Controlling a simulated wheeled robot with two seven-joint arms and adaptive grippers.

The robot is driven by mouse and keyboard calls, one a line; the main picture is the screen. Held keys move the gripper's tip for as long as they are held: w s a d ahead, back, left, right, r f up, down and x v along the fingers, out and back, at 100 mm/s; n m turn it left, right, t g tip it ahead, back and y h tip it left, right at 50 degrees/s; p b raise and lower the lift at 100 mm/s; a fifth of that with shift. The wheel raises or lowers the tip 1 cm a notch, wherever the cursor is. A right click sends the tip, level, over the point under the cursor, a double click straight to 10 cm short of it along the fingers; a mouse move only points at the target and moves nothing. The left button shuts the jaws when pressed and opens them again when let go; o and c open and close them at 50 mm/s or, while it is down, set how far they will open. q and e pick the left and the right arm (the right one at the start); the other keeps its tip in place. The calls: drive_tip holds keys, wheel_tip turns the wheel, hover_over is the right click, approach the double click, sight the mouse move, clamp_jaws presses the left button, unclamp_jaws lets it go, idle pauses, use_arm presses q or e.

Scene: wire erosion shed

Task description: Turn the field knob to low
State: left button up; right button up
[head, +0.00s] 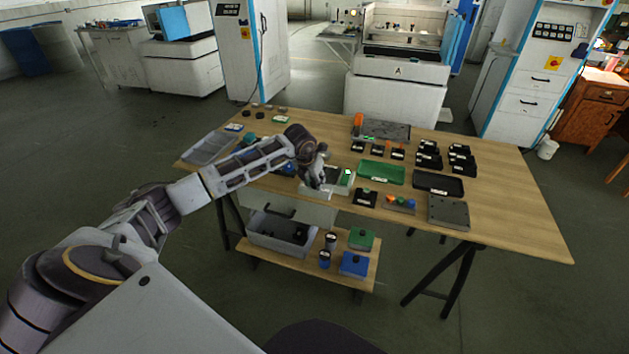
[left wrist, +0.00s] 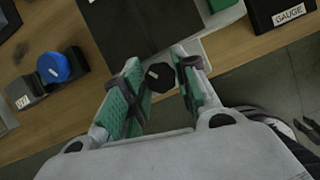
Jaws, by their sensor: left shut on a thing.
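A black faceted knob (left wrist: 160,77) with a white pointer mark shows in the left wrist view. It stands on a light grey box, whose edge shows in the head view (head: 314,193) near the table's front edge. My left gripper (head: 321,184) reaches down over this box. In the left wrist view its two green-padded fingers (left wrist: 164,90) are shut on the black knob, one at each side. In the head view the gripper hides the knob. I cannot read a setting label beside the knob. My right gripper is not in view.
A blue knob (left wrist: 53,68) on a dark block stands left of the gripper. A black box marked GAUGE (left wrist: 283,14) stands to its right. A green tray (head: 381,173) and a black tray (head: 438,184) lie farther right. The table's right end is clear.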

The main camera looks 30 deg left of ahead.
use_arm(q)
drive_tip(key=shift+n+y, duration=0.3)
drive_tip(key=shift+n, duration=0.5)
drive_tip(key=shift+d+n+y, duration=0.1)
drive_tip(key=shift+n+y, duration=0.2)
drive_tip(key=shift+n, duration=0.2)
drive_tip(key=shift+n+b, duration=0.3)
drive_tip(key=shift+n+g+y, duration=0.3)
drive_tip(key=shift+n+y, duration=0.1)
drive_tip(key=shift+n, duration=0.6)
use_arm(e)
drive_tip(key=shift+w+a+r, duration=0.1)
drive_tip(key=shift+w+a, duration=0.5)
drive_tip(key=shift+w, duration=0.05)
use_arm(q)
drive_tip(key=o, duration=1)
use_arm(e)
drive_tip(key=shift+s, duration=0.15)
use_arm(q)
drive_tip(key=shift+r, duration=0.2)
drive_tip(key=v, duration=1.1)
drive_tip(key=shift+r, duration=0.35)
